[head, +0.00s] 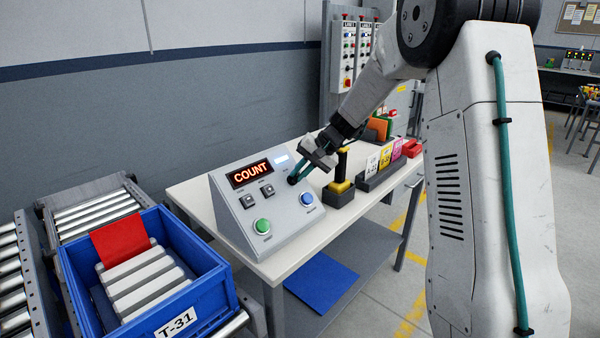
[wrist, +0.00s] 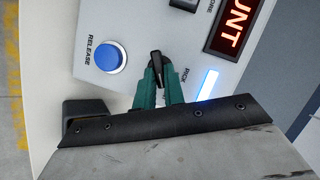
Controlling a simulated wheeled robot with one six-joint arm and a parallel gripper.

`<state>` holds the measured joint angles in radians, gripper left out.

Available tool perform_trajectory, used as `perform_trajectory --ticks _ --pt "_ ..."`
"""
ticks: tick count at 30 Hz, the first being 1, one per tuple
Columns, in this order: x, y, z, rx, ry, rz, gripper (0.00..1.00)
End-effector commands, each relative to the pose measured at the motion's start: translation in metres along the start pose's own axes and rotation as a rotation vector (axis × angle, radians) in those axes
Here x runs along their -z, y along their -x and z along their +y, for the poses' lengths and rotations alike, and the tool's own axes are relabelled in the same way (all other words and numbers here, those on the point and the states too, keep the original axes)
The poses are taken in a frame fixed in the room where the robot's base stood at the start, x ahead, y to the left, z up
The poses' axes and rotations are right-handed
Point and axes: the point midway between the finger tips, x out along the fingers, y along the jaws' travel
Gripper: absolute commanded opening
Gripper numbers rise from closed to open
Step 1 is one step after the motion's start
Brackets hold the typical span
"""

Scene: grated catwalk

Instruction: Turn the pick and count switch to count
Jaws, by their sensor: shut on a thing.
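The grey sloped control console (head: 283,238) stands on the white bench. Its red display (head: 250,173) reads COUNT and also shows in part in the wrist view (wrist: 238,22). The black pick and count switch (wrist: 155,60) is on the panel, between the teal fingers of my gripper (wrist: 158,82). My gripper (head: 295,178) is shut on the switch knob at the console's upper right. The fingers hide part of the knob. The label PICK is readable beside it; the other position's label is not clear to me.
The blue RELEASE button (head: 307,199), a green button (head: 263,226) and two small dark keys share the panel. A white light strip (head: 281,160) is lit. A black and yellow scanner-like device (head: 340,185) stands close right of the console. A blue tote (head: 205,301) sits left.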

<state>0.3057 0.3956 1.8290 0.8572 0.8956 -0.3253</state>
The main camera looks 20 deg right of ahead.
Motion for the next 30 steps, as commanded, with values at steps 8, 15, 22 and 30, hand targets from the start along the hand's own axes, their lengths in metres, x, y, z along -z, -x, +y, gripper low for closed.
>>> perform_trajectory --ticks 8,15,22,30 --pt "0.0 0.0 0.0 0.002 -0.005 0.001 0.0" --pt "0.0 0.0 0.0 0.002 -0.005 0.001 0.33" --pt "0.0 0.001 0.0 0.001 -0.004 0.001 0.33" --pt "0.001 0.037 0.0 0.002 -0.004 0.005 0.33"
